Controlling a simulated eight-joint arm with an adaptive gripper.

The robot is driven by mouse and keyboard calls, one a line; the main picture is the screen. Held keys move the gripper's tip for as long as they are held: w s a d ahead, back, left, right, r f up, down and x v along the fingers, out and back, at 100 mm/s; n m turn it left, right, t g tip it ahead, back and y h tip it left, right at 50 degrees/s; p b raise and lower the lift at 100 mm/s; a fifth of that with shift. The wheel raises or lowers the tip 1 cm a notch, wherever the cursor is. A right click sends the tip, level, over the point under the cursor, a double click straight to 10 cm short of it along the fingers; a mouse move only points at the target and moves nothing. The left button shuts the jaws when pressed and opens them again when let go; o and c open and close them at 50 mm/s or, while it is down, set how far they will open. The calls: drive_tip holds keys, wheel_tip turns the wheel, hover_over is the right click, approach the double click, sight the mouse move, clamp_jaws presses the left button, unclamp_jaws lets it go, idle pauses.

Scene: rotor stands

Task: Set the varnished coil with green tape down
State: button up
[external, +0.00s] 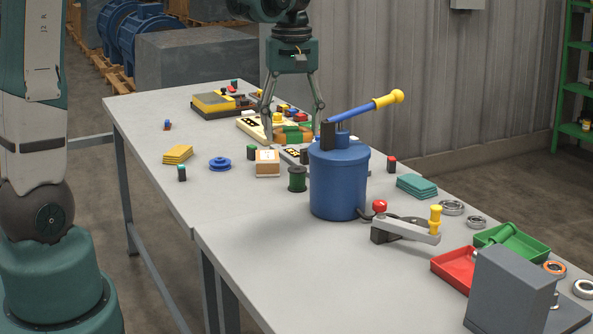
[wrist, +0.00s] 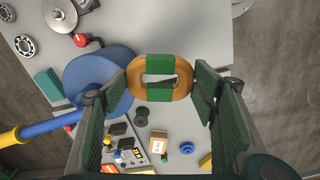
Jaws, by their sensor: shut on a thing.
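The coil (wrist: 184,88), a tan oval ring with green tape wrapped across two opposite sides, is between the fingers of my gripper (wrist: 162,84) in the wrist view. My gripper is shut on it, with one finger at each rounded end. The table shows through and below it. In the external view, my gripper (external: 292,124) points down over the far half of the table, and the coil (external: 291,131) shows low between its fingers. Whether it touches anything beneath cannot be told.
A blue drum (external: 338,185) with a yellow-tipped lever stands close in front. A cream panel (external: 250,127), white box (external: 267,163), green spool (external: 297,179) and blue ring (external: 220,164) lie nearby. Red (external: 446,266) and green trays (external: 535,250) are at right. The near table middle is clear.

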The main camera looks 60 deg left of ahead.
drive_tip(key=s+a+n, duration=0.1)
drive_tip(key=a+n, duration=0.1)
drive_tip(key=a, duration=1.3)
drive_tip(key=n, duration=0.1)
hover_over(223, 192)
drive_tip(key=f, duration=0.1)
wheel_tip(223, 192, down, 13)
drive_tip(key=shift+a, duration=0.2)
drive_tip(key=shift+f, duration=3.05)
drive_tip(key=shift+f+b, duration=0.3)
drive_tip(key=shift+f, duration=1.55)
drive_tip(key=shift+f, duration=0.15)
